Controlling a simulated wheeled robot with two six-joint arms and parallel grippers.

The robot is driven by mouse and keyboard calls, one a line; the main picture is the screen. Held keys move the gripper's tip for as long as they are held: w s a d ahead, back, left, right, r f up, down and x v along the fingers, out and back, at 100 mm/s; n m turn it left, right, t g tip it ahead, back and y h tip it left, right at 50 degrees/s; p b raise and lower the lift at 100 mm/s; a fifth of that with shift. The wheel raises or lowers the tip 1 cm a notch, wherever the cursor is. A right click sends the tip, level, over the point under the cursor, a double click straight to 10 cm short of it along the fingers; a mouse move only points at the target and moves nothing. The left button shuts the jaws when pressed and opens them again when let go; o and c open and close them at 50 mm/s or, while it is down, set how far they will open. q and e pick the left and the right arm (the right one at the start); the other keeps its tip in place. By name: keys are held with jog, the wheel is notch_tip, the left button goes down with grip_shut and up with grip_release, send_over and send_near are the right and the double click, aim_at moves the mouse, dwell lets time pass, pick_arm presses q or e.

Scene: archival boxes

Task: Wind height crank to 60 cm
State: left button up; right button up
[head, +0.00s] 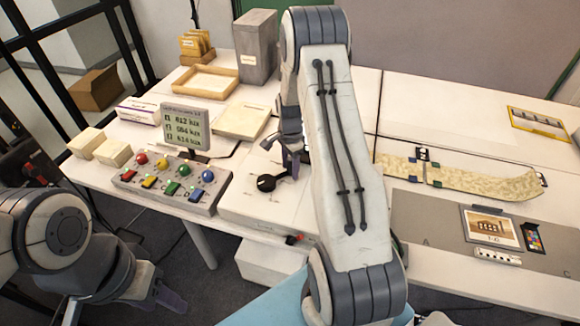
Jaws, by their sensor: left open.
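A black crank-like part (267,183) with a round hub sits on a pale box top right of the button panel. It is the likeliest height crank, but I see no clear height scale. My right gripper (291,166) points down just above and to the right of this hub. My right arm partly covers it, and I cannot tell whether its fingers touch the crank's handle or are shut. My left gripper (172,299) is open and empty at the lower left, in front of the table and well apart from the crank.
A panel (170,186) with coloured knobs and buttons stands left of the crank, with a small display (186,126) behind it. A grey box (255,47) and a wooden tray (204,81) are further back. A patterned strip (470,180) and a photo (492,228) lie right.

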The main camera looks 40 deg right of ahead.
notch_tip(320, 180, up, 10)
jog(key=shift+r+b, duration=0.25)
jog(key=shift+b, duration=0.25)
dwell(0.7)
